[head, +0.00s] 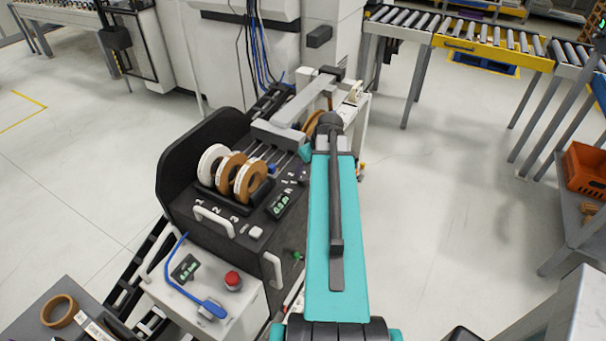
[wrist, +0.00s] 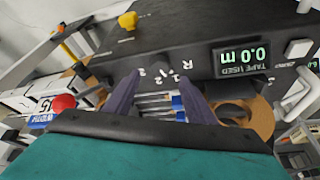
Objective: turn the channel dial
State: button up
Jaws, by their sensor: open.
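The dark control panel (wrist: 172,42) shows in the wrist view, with small white marks that look like numbers and an R beside my gripper's fingertips. Blue-tipped metal rods (wrist: 160,103) show between the fingers. In the head view, my teal arm reaches over the right side of the black banding machine (head: 213,210) and my gripper cannot be made out.
A tape display reading 0.0 m (wrist: 243,56) and a white button (wrist: 299,48) are right of the fingers. A yellow knob (wrist: 127,20) and a red knob (wrist: 63,102) are left. A red button (head: 233,280) sits on the front box. Open floor (head: 440,210) lies right.

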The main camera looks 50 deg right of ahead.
aim_at(302, 177)
jog(key=shift+p+x, duration=0.8)
jog(key=shift+x, duration=2.25)
jog(key=c, duration=1)
